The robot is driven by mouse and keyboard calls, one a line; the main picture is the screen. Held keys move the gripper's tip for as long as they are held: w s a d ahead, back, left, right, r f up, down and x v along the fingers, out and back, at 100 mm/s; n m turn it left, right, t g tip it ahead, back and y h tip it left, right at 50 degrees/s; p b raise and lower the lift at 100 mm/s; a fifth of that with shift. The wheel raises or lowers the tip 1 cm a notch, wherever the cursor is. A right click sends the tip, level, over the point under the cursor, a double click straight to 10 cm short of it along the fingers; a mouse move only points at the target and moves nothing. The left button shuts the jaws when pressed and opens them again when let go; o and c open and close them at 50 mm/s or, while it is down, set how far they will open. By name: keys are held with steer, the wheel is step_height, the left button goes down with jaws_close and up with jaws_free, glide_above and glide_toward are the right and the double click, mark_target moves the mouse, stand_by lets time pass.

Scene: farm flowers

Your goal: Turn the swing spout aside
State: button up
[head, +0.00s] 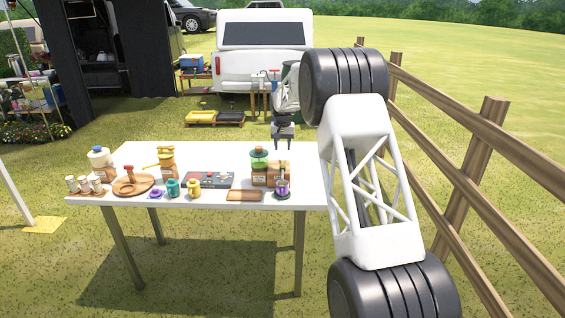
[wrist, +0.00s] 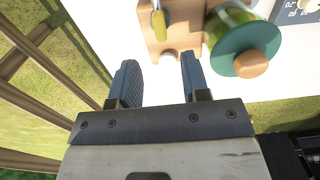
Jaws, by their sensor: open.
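A small wooden-coloured stand (head: 168,168) with a yellow top and a thin yellow arm (head: 151,166) pointing left stands on the left half of the white table (head: 225,158); this arm looks like the swing spout, but it is too small to be sure. It does not show in the wrist view. My gripper (head: 283,138) is over the table's back right edge, well to the right of the stand. In the wrist view my gripper (wrist: 160,62) is open with nothing between its fingers.
Close ahead of my fingers are a wooden block (wrist: 180,25) and a green jar with a teal lid (wrist: 226,61). A dark panel (head: 209,180), small jars, a round wooden tray (head: 124,190) and a flat board (head: 244,196) also occupy the table. A wooden fence (head: 475,150) runs along the right.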

mark_target(282, 162)
steer(key=shift+f, duration=3.85)
steer(key=shift+c, duration=0.4)
jaws_close()
